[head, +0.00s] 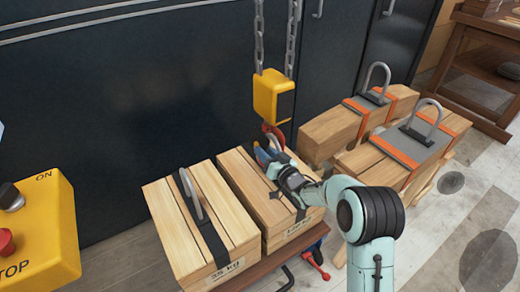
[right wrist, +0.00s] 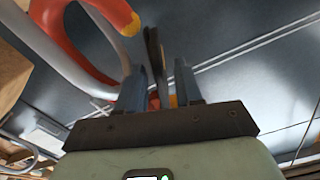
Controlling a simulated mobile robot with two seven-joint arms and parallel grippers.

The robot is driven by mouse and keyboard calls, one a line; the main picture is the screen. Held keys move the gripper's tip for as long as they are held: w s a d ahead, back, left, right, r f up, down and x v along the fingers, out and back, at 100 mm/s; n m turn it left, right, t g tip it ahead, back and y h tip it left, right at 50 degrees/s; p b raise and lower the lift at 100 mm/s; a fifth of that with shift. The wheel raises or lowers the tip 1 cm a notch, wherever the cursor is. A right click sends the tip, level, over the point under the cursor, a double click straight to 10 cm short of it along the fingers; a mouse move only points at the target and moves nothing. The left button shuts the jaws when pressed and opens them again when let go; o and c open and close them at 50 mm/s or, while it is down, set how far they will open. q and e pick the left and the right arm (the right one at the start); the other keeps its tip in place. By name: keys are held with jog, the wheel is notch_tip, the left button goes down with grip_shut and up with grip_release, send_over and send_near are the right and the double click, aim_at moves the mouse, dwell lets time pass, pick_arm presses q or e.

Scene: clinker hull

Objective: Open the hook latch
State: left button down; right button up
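The yellow hook block (head: 268,97) hangs from two chains in the head view, with the red hook (head: 272,133) below it. In the right wrist view the red hook (right wrist: 50,14) curves at the upper left, beside a grey loop (right wrist: 62,55). A dark narrow strip, seemingly the hook latch (right wrist: 154,55), stands between my fingers. My right gripper (head: 263,152) is at the hook, above the middle crate. In the right wrist view its blue fingers (right wrist: 158,85) are apart, with gaps visible beside the strip. My left gripper is out of view.
Wooden crates (head: 180,236) and (head: 300,232) stand below the hook. More crates with orange straps and grey loops (head: 410,150) stand at the right. A yellow control box (head: 45,235) is at the left. A dark wall is behind.

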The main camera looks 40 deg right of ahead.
aim_at(260, 142)
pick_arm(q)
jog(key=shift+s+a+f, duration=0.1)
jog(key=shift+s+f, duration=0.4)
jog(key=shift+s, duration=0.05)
pick_arm(e)
jog(key=shift+w+d, duration=0.2)
jog(key=shift+w, duration=1.35)
grip_shut()
jog(key=shift+a, duration=0.15)
